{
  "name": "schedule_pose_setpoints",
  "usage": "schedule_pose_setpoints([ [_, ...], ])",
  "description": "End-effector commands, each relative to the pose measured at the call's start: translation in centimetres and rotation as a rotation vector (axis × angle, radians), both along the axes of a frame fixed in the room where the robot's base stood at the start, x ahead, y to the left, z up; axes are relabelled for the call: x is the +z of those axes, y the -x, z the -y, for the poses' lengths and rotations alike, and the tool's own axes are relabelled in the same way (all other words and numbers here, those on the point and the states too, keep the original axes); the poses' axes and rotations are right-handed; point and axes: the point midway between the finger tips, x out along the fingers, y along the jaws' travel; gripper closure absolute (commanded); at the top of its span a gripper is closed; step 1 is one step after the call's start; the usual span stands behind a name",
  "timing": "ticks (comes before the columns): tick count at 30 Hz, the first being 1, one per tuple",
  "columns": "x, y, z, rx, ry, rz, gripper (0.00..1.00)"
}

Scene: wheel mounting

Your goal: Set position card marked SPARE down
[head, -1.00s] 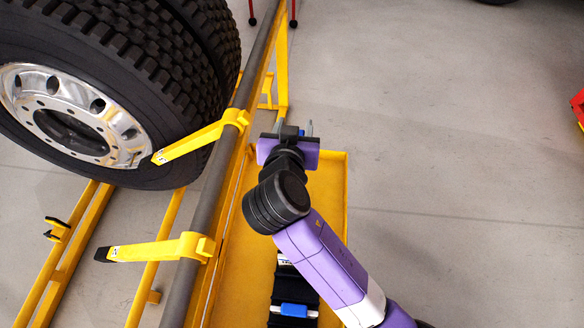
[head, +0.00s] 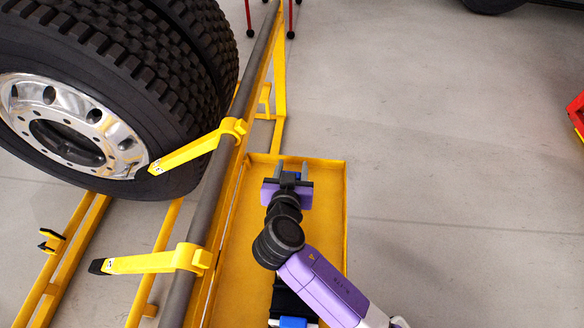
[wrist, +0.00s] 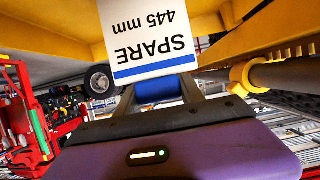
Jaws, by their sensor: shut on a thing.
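The position card marked SPARE (wrist: 150,40) is white with a blue stripe and also reads "445 mm". It appears upside down in the wrist view. My gripper (wrist: 160,92) is shut on the card's blue grip part. In the head view, my gripper (head: 291,172) is over the far end of a yellow tray (head: 326,200). I cannot tell how high the card is above the tray floor.
A blue-and-white item (head: 292,322) lies on a dark strip in the near part of the tray. Left of the tray run a grey bar (head: 205,190) and yellow arms (head: 150,262). A large truck wheel (head: 120,90) stands beyond them.

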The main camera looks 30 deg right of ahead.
Motion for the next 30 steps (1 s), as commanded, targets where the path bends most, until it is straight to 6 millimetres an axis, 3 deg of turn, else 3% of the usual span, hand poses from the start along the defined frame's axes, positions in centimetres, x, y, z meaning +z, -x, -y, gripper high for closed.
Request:
schedule_pose_setpoints([
  [7,-0.3,0.0,0.0,0.000,0.001,0.001,0.95],
  [8,-0.2,0.0,0.0,0.000,0.000,0.000,0.49],
  [10,-0.2,0.0,0.0,0.000,0.000,0.000,0.36],
  [11,-0.2,0.0,0.0,0.000,0.000,0.000,0.33],
  [23,0.3,0.0,0.0,0.001,0.000,0.000,0.33],
  [30,1.6,3.1,-2.3,0.004,0.000,0.001,0.33],
])
